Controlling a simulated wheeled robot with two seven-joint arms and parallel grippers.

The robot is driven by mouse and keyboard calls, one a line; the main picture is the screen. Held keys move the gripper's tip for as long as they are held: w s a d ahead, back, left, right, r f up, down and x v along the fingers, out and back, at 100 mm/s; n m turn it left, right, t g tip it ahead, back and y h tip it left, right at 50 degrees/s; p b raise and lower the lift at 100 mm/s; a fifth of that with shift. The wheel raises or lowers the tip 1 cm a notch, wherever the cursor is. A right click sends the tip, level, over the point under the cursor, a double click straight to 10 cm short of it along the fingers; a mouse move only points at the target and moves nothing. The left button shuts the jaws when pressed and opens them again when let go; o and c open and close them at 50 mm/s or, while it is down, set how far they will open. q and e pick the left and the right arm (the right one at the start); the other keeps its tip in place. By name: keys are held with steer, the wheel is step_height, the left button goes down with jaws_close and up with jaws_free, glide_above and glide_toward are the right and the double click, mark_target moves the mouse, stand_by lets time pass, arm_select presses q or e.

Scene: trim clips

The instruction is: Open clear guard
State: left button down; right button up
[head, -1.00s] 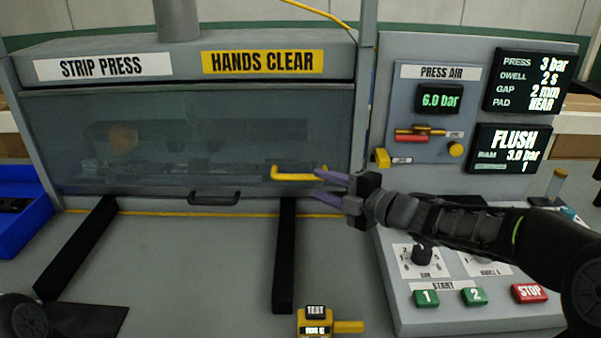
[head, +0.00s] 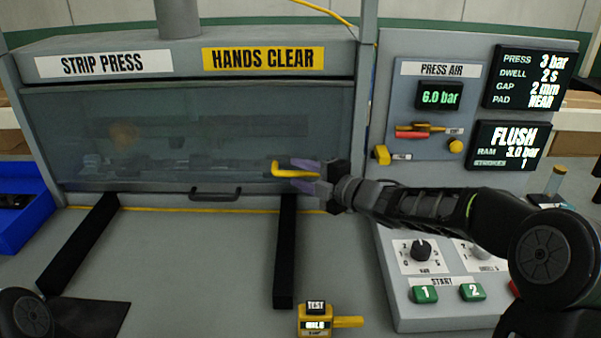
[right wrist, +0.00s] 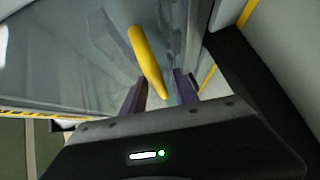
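The clear guard (head: 190,140) is a see-through panel across the front of the strip press, and it is down. A yellow handle (head: 280,170) is at its lower right, and a dark handle (head: 215,195) is at its bottom edge. My right gripper (head: 300,177) is at the yellow handle, fingers pointing left. In the right wrist view the yellow handle (right wrist: 146,60) runs down to between the two purple fingers (right wrist: 160,92), which are apart. I cannot tell whether they touch it. My left gripper is not in view.
Two black rails (head: 284,250) run forward from the press. A yellow tester (head: 316,320) sits at the front. A control box with green buttons (head: 425,294) is at the right, under my right arm. A blue bin (head: 25,205) is at the left.

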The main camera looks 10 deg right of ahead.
steer(key=shift+w+a, duration=0.1)
steer(key=shift+c, duration=0.4)
jaws_close()
stand_by(1.0)
